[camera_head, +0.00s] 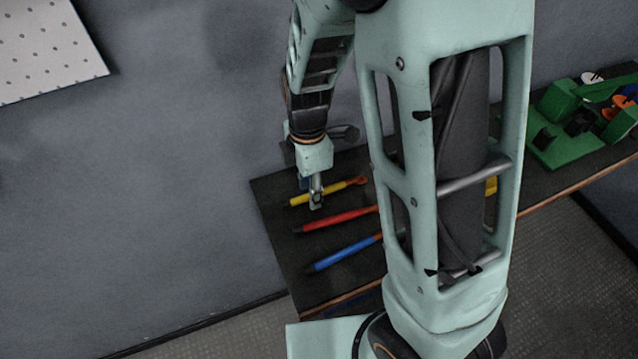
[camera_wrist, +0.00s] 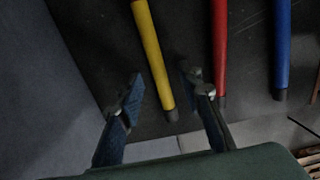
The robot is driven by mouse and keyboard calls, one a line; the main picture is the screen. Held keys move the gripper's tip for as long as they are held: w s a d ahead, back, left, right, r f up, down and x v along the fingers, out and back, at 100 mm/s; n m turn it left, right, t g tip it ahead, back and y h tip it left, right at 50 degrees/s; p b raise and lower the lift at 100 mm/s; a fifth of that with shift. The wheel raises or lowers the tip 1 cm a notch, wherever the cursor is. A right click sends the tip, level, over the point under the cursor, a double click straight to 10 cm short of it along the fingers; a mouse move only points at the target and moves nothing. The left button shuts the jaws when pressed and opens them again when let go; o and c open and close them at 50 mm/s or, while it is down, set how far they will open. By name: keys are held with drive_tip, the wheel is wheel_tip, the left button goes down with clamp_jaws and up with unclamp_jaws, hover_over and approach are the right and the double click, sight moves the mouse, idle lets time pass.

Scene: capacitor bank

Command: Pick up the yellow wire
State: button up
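The yellow wire (camera_head: 335,191) lies on a dark shelf, nearest the wall, with a dark sleeve at its left end. In the wrist view the yellow wire (camera_wrist: 153,52) runs down between the two fingers of my gripper (camera_wrist: 162,90). The fingers are apart, with a gap on both sides of the wire, so my gripper is open and empty. In the head view my gripper (camera_head: 316,202) is over the wire and hides part of its middle. I cannot tell the exact height of the fingertips above the shelf.
A red wire (camera_head: 338,219) and a blue wire (camera_head: 345,254) lie beside the yellow one on the dark shelf (camera_head: 275,200). In the wrist view the red wire (camera_wrist: 219,45) is close to the right finger. A green device (camera_head: 565,140) stands at the right. The wall (camera_head: 180,180) borders the shelf.

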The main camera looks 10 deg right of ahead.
drive_tip(key=shift+f, duration=0.15)
clamp_jaws()
idle(0.4)
